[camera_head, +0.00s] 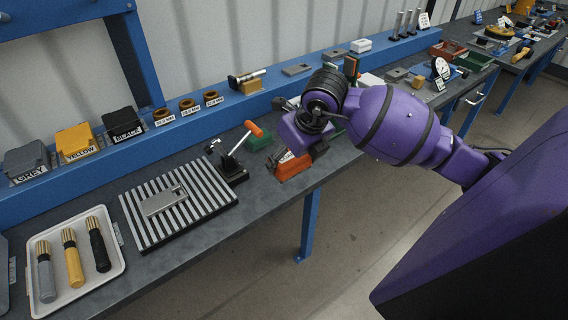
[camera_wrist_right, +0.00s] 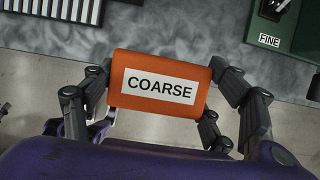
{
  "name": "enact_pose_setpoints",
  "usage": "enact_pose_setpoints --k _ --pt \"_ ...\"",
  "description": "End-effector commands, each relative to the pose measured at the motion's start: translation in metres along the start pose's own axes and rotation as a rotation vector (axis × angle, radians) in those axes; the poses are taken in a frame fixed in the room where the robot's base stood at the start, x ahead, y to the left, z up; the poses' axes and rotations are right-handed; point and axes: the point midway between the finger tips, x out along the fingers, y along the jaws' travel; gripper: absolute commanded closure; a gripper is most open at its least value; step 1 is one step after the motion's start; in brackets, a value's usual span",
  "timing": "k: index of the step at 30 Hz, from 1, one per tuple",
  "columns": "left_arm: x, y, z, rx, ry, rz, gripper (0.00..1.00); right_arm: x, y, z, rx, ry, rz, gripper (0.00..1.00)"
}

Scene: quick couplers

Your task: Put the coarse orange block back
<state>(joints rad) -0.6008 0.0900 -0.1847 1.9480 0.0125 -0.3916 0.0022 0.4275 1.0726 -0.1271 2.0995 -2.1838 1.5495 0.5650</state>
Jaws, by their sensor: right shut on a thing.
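The coarse orange block (camera_wrist_right: 158,82), with a white label reading COARSE, is held between the fingers of my right gripper (camera_wrist_right: 160,100) in the wrist view. In the head view the orange block (camera_head: 291,168) shows at the front edge of the workbench, beside my right gripper (camera_head: 305,150), whose fingers are partly hidden by the wrist. The wrist view shows bench top and floor behind the block; I cannot tell whether it touches the bench. My left gripper is not in view.
A clamp with an orange handle (camera_head: 238,150) and a striped plate (camera_head: 150,232) stand to the left of the orange block. A white tray (camera_head: 112,277) with three handled tools is farther left. Labelled blocks and rings line the blue back ledge (camera_head: 150,140).

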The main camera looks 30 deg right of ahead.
Motion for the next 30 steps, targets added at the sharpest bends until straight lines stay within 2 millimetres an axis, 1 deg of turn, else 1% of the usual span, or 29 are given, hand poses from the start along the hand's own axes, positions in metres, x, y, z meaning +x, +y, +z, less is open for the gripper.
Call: enact_pose_setpoints --k 1,8,9,12,15,20,23,24,27,30 --pt "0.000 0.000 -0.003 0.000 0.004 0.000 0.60 0.007 -0.006 0.009 0.006 -0.003 0.001 0.47" --pt "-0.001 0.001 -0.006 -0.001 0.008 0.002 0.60 0.050 -0.034 0.046 0.005 -0.003 0.002 0.47" --pt "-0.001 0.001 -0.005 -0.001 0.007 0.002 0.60 0.059 -0.038 0.049 0.004 0.000 0.002 0.47" --pt "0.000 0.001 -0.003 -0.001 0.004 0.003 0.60 0.083 -0.045 0.052 0.003 0.001 0.002 0.47" --pt "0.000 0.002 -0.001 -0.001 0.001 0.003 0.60 0.099 -0.051 0.056 0.002 0.000 0.001 0.47" --pt "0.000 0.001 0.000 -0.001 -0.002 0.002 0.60 0.110 -0.056 0.060 -0.001 -0.002 0.001 0.47" --pt "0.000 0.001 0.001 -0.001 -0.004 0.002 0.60 0.122 -0.059 0.062 0.002 -0.001 0.002 0.47" --pt "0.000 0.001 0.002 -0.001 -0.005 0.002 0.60 0.128 -0.061 0.063 0.001 0.000 0.002 0.47" --pt "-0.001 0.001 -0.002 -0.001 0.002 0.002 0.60 0.140 -0.061 0.057 0.000 -0.002 0.001 0.47" --pt "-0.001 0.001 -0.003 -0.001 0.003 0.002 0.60 0.147 -0.061 0.054 -0.001 -0.003 0.001 0.47"
